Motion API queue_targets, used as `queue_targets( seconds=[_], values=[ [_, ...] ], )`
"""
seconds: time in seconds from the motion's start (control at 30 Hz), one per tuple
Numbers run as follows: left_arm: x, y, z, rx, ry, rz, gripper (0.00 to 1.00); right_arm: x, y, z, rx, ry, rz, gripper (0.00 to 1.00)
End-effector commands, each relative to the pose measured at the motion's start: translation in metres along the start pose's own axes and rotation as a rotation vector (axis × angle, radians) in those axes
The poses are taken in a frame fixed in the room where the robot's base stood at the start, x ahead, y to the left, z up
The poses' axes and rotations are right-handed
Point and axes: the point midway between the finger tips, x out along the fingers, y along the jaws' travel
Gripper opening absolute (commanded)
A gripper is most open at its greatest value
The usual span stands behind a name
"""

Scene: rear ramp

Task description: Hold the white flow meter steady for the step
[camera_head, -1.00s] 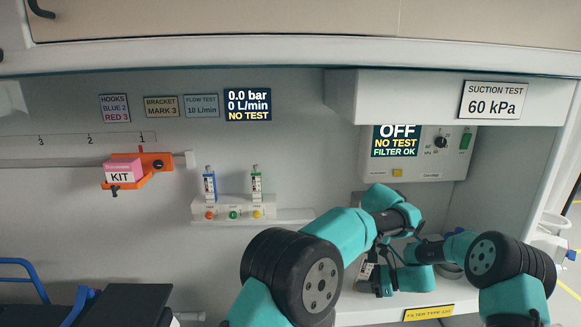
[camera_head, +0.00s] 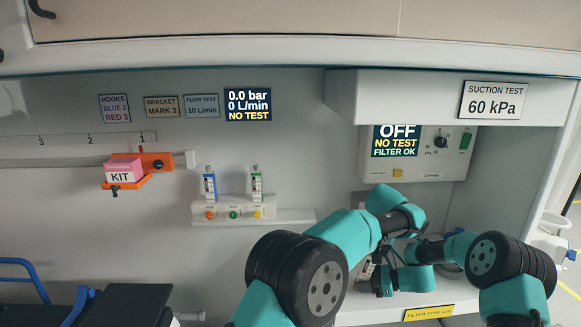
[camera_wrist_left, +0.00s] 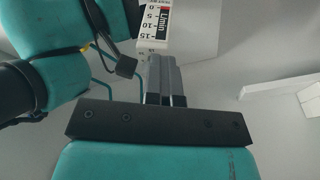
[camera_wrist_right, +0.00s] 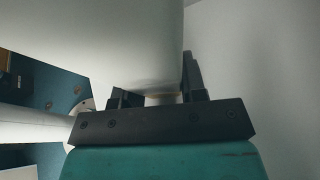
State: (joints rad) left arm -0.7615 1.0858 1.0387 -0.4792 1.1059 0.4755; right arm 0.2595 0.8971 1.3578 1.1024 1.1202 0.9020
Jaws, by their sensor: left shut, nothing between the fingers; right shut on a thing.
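The white flow meter (camera_head: 368,269) is on the right side under the suction unit, mostly hidden behind my arms in the head view. Its L/min scale shows at the top of the left wrist view (camera_wrist_left: 164,22). My right gripper (camera_wrist_right: 155,88) is shut on a pale, smooth body that fills the space between its fingers; this appears to be the flow meter. My left gripper (camera_wrist_left: 165,62) is shut and empty, its fingertips close to the scale end of the meter. I cannot tell whether they touch it.
The suction unit (camera_head: 375,170) reads OFF, NO TEST, FILTER OK. A wall display (camera_head: 248,105) reads 0.0 bar, 0 L/min. Blue and green fittings stand in an outlet block (camera_head: 232,211). An orange bracket (camera_head: 158,162) holds a pink kit (camera_head: 122,172). A yellow filter label (camera_head: 428,313) marks the shelf edge.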

Motion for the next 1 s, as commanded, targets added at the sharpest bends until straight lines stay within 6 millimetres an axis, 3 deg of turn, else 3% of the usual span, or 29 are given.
queue_targets(
  seconds=[0.03, 0.67, 1.0],
  values=[
    [0.010, 0.009, 0.005, 0.010, -0.015, 0.005, 0.00, 0.006, 0.003, 0.001, -0.003, 0.000, 0.010, 0.25],
    [0.009, 0.007, 0.013, 0.006, -0.021, 0.001, 0.00, 0.004, 0.001, 0.001, 0.001, 0.000, 0.004, 0.26],
    [-0.021, 0.006, 0.003, 0.006, -0.013, 0.000, 0.00, 0.002, 0.000, 0.000, 0.000, 0.000, 0.002, 0.25]
  ],
)
